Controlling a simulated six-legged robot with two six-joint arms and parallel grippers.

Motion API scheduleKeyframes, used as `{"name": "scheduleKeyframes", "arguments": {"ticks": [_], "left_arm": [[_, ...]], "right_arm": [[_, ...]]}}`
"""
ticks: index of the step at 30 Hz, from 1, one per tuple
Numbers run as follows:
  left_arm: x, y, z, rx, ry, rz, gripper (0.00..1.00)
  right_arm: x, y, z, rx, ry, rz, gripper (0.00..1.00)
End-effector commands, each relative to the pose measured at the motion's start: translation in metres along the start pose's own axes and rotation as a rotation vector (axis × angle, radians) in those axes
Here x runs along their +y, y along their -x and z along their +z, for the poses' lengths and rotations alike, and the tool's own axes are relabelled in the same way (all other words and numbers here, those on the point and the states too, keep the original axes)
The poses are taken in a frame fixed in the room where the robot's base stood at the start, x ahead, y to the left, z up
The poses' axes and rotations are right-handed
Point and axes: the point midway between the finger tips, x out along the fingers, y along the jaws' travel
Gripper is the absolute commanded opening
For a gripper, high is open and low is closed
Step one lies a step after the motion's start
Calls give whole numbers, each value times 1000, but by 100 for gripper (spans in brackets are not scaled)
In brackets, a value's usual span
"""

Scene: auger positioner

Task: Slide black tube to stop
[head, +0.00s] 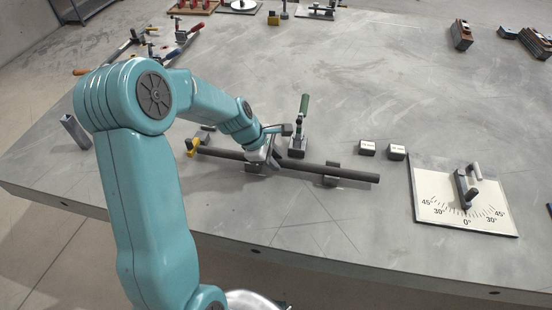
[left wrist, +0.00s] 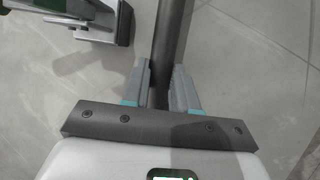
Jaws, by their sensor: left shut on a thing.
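The black tube (head: 345,172) lies roughly level across the front part of the grey table, resting on low supports (head: 332,173). A yellow-and-dark block (head: 192,147) stands close to the tube's left end; I cannot tell whether they touch. My left gripper (head: 272,159) is shut on the tube left of its middle. In the left wrist view the tube (left wrist: 174,40) runs between the two fingers (left wrist: 160,90), which sit on either side of it. The right gripper is not in view.
A green-handled clamp (head: 304,110) stands just behind the tube, near my gripper. Two small labelled blocks (head: 367,148) and a white angle-scale plate (head: 450,208) are to the right. A grey metal piece (head: 75,131) stands at left. The table's middle back is clear.

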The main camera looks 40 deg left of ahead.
Motion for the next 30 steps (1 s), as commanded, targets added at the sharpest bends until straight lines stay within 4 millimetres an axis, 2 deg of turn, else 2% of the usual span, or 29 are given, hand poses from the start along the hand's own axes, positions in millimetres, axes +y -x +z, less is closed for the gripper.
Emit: {"name": "scheduleKeyframes", "arguments": {"ticks": [14,15,17,18,26,30], "left_arm": [[0,3,-9,2,1,1,0],[0,3,-9,1,0,1,34],[0,3,-9,1,0,0,54],[0,3,-9,1,0,0,58],[-1,3,-9,1,0,-2,58],[0,16,-8,1,1,2,58]], "right_arm": [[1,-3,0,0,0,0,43],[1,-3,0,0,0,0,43],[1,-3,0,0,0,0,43],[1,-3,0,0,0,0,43],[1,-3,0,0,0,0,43],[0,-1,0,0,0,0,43]]}}
